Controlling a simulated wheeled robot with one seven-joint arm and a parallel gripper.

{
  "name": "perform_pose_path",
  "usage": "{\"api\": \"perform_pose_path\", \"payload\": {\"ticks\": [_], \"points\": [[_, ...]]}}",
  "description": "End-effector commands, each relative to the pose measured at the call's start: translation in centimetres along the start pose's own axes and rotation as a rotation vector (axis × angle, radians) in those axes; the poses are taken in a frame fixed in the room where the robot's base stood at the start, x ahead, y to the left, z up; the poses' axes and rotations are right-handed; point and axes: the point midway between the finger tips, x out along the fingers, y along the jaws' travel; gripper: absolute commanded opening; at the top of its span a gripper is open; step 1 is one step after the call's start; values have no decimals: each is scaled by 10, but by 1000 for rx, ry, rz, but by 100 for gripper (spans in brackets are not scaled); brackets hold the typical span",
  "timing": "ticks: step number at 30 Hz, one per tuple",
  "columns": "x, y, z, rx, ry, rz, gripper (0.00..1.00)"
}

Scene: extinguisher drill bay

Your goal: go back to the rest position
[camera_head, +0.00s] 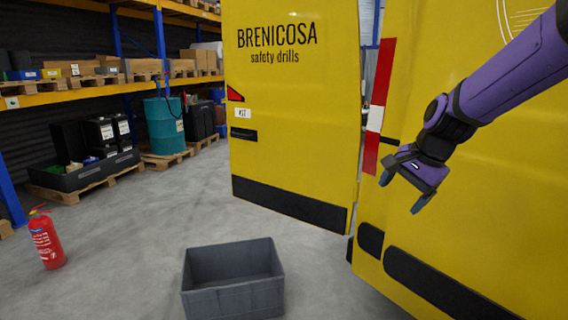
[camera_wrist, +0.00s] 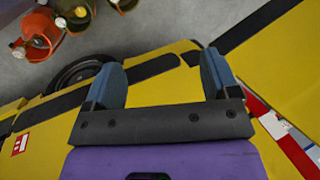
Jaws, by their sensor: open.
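My gripper (camera_head: 402,187) is at the right in the head view, on my purple arm, in front of the yellow van (camera_head: 480,190). Its two fingers are apart with nothing between them. In the wrist view my gripper (camera_wrist: 164,78) also shows open and empty, with the yellow and black van body behind it. Whether it touches the van I cannot tell; it appears apart from it.
A red extinguisher (camera_head: 46,240) stands on the floor at the left. A grey crate (camera_head: 233,300), empty as far as I see, sits front centre. A yellow door (camera_head: 290,150) stands behind it. Shelving (camera_head: 150,87) and a teal drum (camera_head: 165,127) are at the back left. Floor between is clear.

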Motion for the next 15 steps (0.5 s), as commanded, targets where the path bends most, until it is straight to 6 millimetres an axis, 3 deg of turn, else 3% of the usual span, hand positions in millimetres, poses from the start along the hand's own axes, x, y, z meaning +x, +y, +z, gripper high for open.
{"api": "perform_pose_path", "payload": {"ticks": [1,6,15], "points": [[-16,8,7,-52,13,-9,81],[-56,38,29,-243,55,-11,81],[-110,101,68,-571,148,19,81]]}}
